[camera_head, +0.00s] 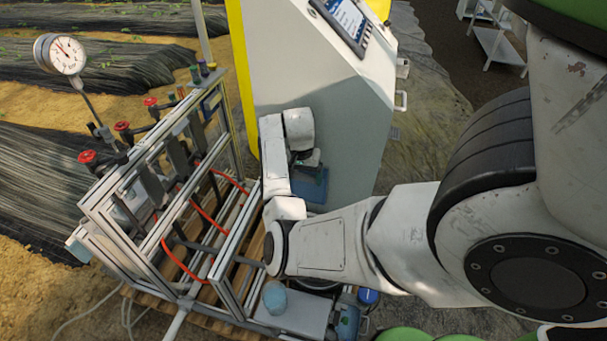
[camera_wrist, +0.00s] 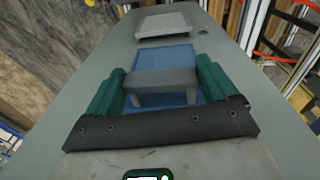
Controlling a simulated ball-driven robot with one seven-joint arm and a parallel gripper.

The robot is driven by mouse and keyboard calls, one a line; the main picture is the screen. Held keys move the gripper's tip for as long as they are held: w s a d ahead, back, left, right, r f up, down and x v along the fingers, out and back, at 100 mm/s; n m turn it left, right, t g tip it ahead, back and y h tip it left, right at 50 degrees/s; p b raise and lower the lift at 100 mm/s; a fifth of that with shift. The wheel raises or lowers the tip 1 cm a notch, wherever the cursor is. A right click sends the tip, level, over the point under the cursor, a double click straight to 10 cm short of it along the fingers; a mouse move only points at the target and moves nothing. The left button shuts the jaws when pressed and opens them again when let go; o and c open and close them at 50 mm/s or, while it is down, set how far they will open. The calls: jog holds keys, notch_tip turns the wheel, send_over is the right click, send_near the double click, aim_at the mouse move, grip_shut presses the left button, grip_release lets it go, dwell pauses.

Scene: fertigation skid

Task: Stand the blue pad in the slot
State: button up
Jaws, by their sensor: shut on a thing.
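My gripper (camera_wrist: 160,88) has two green fingers closed on a grey block, which looks like the grip of the blue pad (camera_wrist: 168,57). The pad's blue face shows beyond and below that block in the wrist view, with the fingers hiding some of its sides. In the head view, my gripper (camera_head: 305,158) hangs beside the cabinet's grey front, and the blue pad (camera_head: 312,188) shows just below it. I cannot tell whether the pad touches the cabinet. I cannot make out the slot for certain.
A tall grey cabinet (camera_head: 350,130) with a yellow edge stands behind my gripper. A pale raised plate (camera_wrist: 163,24) is on the grey surface beyond the pad. A metal pipe frame (camera_head: 165,150) with red valves stands left.

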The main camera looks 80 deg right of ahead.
jog(key=shift+s+f, duration=0.2)
jog(key=shift+f+b, duration=5.8)
jog(key=shift+f, duration=0.3)
jog(key=shift+f+b, duration=2.5)
jog(key=shift+f, duration=1.5)
jog(key=o, duration=1.8)
notch_tip(320, 180, up, 11)
jog(key=shift+w+a+p, duration=0.3)
jog(key=shift+p, duration=0.05)
jog(key=shift+f, duration=0.15)
